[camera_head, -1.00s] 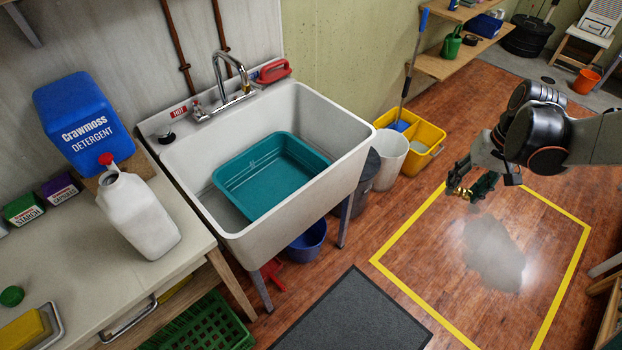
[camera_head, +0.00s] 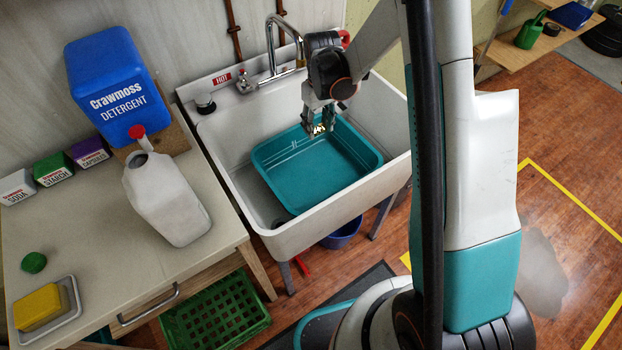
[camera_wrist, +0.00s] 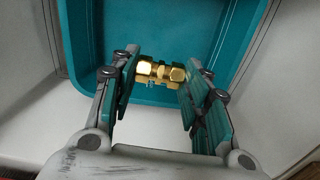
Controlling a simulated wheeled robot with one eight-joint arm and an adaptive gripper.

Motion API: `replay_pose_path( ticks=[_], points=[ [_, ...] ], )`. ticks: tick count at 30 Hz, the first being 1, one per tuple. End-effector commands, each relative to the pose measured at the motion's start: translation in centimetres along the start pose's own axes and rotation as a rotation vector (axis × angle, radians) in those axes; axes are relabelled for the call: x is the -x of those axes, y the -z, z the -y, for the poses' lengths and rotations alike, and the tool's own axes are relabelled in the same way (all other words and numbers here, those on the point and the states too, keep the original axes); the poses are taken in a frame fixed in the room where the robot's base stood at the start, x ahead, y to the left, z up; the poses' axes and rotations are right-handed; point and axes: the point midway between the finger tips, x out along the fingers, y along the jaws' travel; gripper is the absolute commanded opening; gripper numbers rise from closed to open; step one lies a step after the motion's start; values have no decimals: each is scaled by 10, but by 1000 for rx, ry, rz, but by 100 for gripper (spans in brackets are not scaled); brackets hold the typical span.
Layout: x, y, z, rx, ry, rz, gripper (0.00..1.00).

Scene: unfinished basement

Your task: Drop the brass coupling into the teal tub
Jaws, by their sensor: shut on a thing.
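The brass coupling (camera_wrist: 160,73) is a shiny gold fitting held crosswise between the fingertips of my gripper (camera_wrist: 158,76) in the wrist view. In the head view my gripper (camera_head: 318,128) is over the back part of the teal tub (camera_head: 345,180), and the coupling shows as a small gold spot (camera_head: 317,129) there. The teal tub is a rectangular open basin inside the white sink. In the wrist view the tub's blue-green wall and floor (camera_wrist: 165,25) lie beyond the coupling. The visible tub floor is empty.
The white sink (camera_head: 225,150) surrounds the tub, with a chrome faucet (camera_head: 270,45) behind. The counter at left holds a white jug (camera_head: 165,200), a blue detergent container (camera_head: 110,85) and a yellow sponge (camera_head: 38,306). A green crate (camera_head: 215,320) stands below.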

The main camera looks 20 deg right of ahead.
Motion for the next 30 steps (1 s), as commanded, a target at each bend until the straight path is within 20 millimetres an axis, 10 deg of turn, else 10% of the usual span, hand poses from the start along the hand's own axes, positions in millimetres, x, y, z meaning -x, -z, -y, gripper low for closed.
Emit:
replay_pose_path(
  ticks=[30],
  points=[
    [-186,8,-4,62,-24,6,14]
  ],
)
